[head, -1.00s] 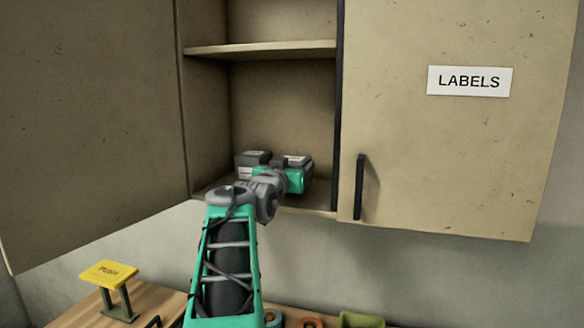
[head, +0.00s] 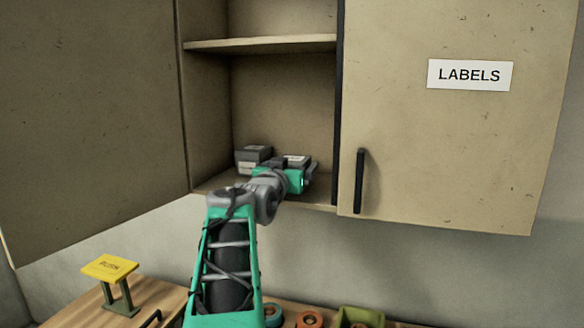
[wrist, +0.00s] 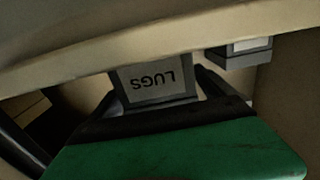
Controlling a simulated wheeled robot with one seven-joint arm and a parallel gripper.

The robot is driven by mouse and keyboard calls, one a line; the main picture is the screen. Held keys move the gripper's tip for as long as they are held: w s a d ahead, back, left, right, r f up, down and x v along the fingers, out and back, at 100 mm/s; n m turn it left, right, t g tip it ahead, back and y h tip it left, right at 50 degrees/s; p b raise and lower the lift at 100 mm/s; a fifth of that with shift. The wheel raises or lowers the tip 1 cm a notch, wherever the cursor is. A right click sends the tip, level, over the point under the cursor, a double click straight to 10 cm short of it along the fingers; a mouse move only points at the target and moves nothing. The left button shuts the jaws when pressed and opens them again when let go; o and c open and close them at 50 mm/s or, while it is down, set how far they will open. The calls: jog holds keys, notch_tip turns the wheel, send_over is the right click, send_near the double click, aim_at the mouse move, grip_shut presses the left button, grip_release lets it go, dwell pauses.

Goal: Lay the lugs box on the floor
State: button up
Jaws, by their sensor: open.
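The lugs box (wrist: 155,82) is a grey box with a pale "LUGS" label, upside down in the wrist view. In the head view it is the right one of two grey boxes (head: 297,160) on the cabinet's bottom shelf, partly hidden by my gripper. My gripper (wrist: 158,92) is open in front of the box, with a dark finger on either side of it. I cannot tell whether the fingers touch it. In the head view my green gripper (head: 285,180) reaches into the cabinet and its fingertips are mostly hidden.
A second grey box (head: 252,157) stands just left of it. The cabinet (head: 285,95) has its left door open; the closed right door (head: 430,150) carries a "LABELS" sign and a black handle. Below is a wooden counter (head: 165,290) with a yellow sign stand (head: 110,268) and a green bin (head: 360,316).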

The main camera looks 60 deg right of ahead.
jog(key=s+a+b, duration=0.2)
jog(key=a+b, duration=0.2)
jog(key=a, duration=0.8)
jog(key=w+a+f+n+t+y, duration=0.3)
jog(key=w+a+f+n+y, duration=0.2)
jog(key=w+a+f, duration=0.45)
jog(key=w+a+f+n+t+y, duration=0.35)
jog(key=w+a+f+y, duration=0.3)
jog(key=a+f, duration=0.5)
jog(key=s+a+f+n+g+y, duration=0.2)
jog(key=s+a+f+n+y, duration=0.1)
jog(key=a+f, duration=0.6)
jog(key=s+a+f+n+g+y, duration=0.3)
jog(key=s+a+f+n, duration=0.2)
jog(key=a+f, duration=0.4)
jog(key=a, duration=0.5)
jog(key=shift+a+g, duration=0.35)
jog(key=shift+a, duration=0.05)
